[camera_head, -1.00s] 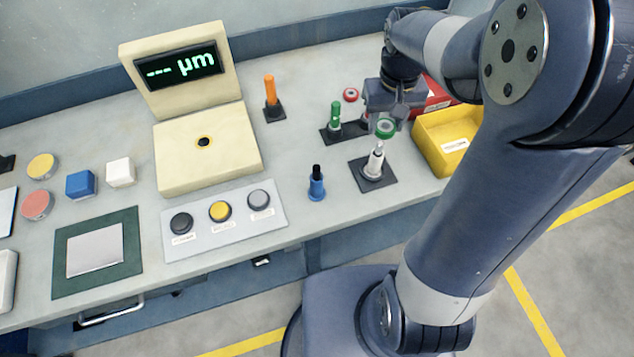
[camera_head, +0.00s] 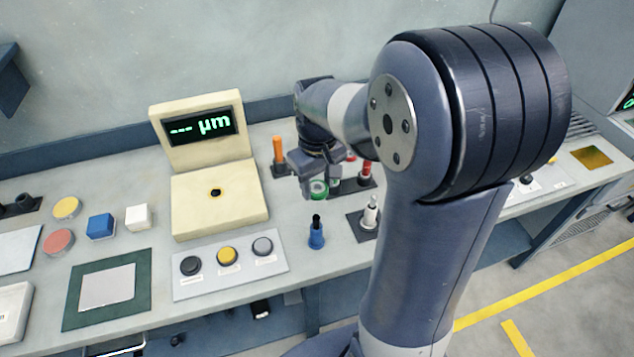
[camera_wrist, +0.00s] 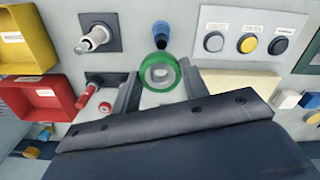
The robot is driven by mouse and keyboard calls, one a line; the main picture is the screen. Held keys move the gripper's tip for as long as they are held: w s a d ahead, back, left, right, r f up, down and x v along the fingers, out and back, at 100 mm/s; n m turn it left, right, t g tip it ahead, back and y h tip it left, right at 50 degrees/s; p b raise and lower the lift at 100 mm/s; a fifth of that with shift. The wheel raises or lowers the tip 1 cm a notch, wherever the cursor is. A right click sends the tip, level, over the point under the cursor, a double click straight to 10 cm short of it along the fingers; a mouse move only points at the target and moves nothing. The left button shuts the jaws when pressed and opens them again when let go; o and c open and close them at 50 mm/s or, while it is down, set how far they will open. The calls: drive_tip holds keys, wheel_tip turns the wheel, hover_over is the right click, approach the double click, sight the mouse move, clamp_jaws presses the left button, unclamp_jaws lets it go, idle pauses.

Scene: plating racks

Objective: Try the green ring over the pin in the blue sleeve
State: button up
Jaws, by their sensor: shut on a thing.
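My gripper (camera_head: 316,178) is shut on the green ring (camera_head: 319,189) and holds it above the bench. In the wrist view the ring (camera_wrist: 160,56) sits between the fingertips (camera_wrist: 161,78), with its hole facing the camera. The blue sleeve (camera_head: 316,240) stands upright on the bench in front of the ring, with a black pin (camera_head: 316,220) rising from its top. The ring is apart from the pin. In the wrist view the blue sleeve (camera_wrist: 160,29) shows just beyond the ring.
A white sleeve (camera_head: 371,216) on a dark base stands right of the blue one. An orange pin (camera_head: 278,150) and a red pin (camera_head: 366,168) stand behind. The cream gauge (camera_head: 220,205) and a button panel (camera_head: 230,267) are left. Yellow (camera_wrist: 27,40) and red (camera_wrist: 40,97) bins show in the wrist view.

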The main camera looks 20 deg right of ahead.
sight(316, 217)
drive_tip(key=shift+a, duration=0.15)
drive_tip(key=shift+f+b, duration=3.1)
drive_tip(key=shift+f, duration=1.1)
drive_tip(key=shift+f, duration=0.3)
drive_tip(key=shift+r, duration=0.1)
drive_tip(key=shift+r+p, duration=1.5)
drive_tip(key=shift+r, duration=0.45)
